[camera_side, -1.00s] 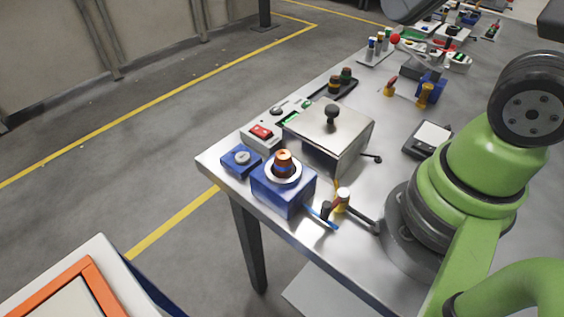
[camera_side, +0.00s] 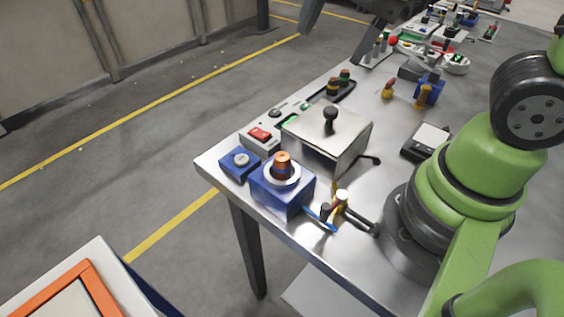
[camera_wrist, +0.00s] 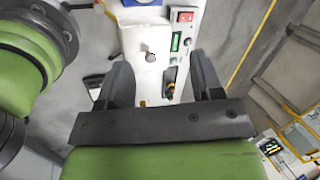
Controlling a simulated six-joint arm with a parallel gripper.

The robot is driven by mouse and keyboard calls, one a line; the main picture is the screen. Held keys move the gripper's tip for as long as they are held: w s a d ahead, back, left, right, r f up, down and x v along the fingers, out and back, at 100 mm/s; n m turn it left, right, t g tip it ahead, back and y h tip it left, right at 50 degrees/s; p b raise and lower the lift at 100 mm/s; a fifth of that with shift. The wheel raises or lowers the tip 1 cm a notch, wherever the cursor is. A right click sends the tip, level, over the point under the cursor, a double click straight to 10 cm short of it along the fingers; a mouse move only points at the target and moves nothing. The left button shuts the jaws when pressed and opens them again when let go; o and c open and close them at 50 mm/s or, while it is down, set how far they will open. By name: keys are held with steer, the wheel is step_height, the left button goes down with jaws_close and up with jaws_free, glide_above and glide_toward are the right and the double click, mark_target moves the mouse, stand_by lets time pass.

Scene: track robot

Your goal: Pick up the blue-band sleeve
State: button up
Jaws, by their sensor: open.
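A copper-coloured sleeve (camera_side: 282,159) stands upright in a white ring on a blue block (camera_side: 272,190) near the table's left corner. It has a dark band that looks blue in the side view. Two more dark banded sleeves (camera_side: 339,80) stand on a black rack (camera_side: 347,92) behind the metal box; their bands look yellowish, red or green. My gripper (camera_side: 329,47) is open and empty above and beyond that rack, well away from the blue block. In the wrist view its spread fingers (camera_wrist: 162,80) frame the rack area, where a small dark piece with yellow shows.
A metal box with a black knob (camera_side: 325,135) stands beside the blue block. A control panel with a red switch (camera_side: 260,135) and a small blue unit (camera_side: 240,162) are close by. Small tools (camera_side: 335,210) lie at the front edge. A black scale (camera_side: 427,140) sits to the right.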

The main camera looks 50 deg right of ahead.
mark_target(284, 156)
steer(key=w+a+f+m+g, duration=0.1)
steer(key=f+m, duration=0.2)
steer(key=m, duration=0.1)
steer(key=w+a+f+m+g+h, duration=0.1)
steer(key=a+f+m, duration=0.1)
steer(key=f+m, duration=0.1)
steer(key=w+a+f+m+g, duration=0.1)
steer(key=w+f+m, duration=0.1)
steer(key=m, duration=0.3)
steer(key=shift+a+f+g+h, duration=0.2)
steer(key=shift+f+g+h, duration=0.1)
steer(key=shift+f, duration=0.6)
step_height(284, 156, down, 10)
steer(key=shift+r, duration=0.1)
steer(key=c, duration=1)
